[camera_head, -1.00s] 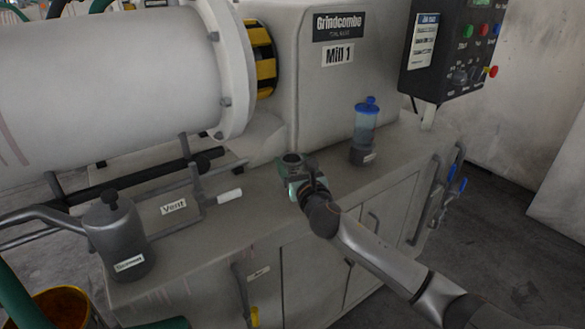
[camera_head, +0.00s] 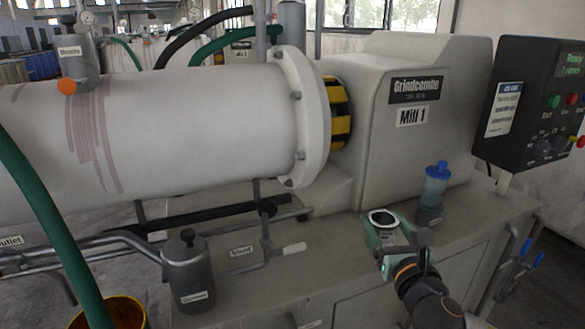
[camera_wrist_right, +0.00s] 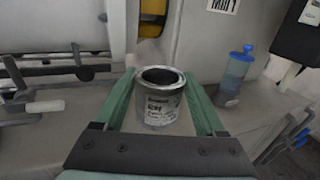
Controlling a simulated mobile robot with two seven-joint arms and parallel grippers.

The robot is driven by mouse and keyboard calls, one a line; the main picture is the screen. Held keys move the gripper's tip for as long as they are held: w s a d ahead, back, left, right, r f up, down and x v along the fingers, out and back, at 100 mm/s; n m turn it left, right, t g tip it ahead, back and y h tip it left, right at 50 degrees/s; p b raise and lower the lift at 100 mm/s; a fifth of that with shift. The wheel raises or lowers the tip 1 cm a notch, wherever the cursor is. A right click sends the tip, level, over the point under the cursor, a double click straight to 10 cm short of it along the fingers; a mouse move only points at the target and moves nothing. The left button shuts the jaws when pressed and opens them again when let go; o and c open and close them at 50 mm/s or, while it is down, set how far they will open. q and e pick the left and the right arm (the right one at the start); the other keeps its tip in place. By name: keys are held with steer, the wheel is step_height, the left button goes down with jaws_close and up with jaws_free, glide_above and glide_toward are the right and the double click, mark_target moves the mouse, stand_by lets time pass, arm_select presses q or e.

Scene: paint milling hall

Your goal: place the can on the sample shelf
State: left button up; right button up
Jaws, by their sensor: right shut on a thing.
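A small metal can (camera_head: 382,218) with a bright rim and a printed label sits upright between the fingers of my right gripper (camera_head: 384,230). It also shows in the right wrist view (camera_wrist_right: 160,106), between the two green fingers. The gripper is shut on the can, over the grey cabinet top in front of Mill 1. I cannot tell whether the can's base touches the top. My left gripper is not in view. I cannot make out a sample shelf in these frames.
A blue-capped bottle (camera_head: 435,190) stands just right of the can. The Mill 1 housing (camera_head: 410,150) rises behind. A grey pot (camera_head: 187,270) and the Vent pipe (camera_head: 265,240) are to the left. A control box (camera_head: 530,105) hangs at the right.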

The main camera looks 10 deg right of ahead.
steer(key=s+a+f+n+y, duration=0.2)
steer(key=s+a+f+y, duration=0.1)
steer(key=s+a+f, duration=0.6)
arm_select(q)
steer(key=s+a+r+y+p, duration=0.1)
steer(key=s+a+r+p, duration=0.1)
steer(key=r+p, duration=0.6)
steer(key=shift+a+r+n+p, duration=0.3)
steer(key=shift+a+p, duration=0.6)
steer(key=shift+p, duration=1.1)
arm_select(e)
step_height(320, 180, up, 12)
steer(key=a, duration=0.1)
steer(key=shift+s+r, duration=0.15)
steer(key=shift+r, duration=0.05)
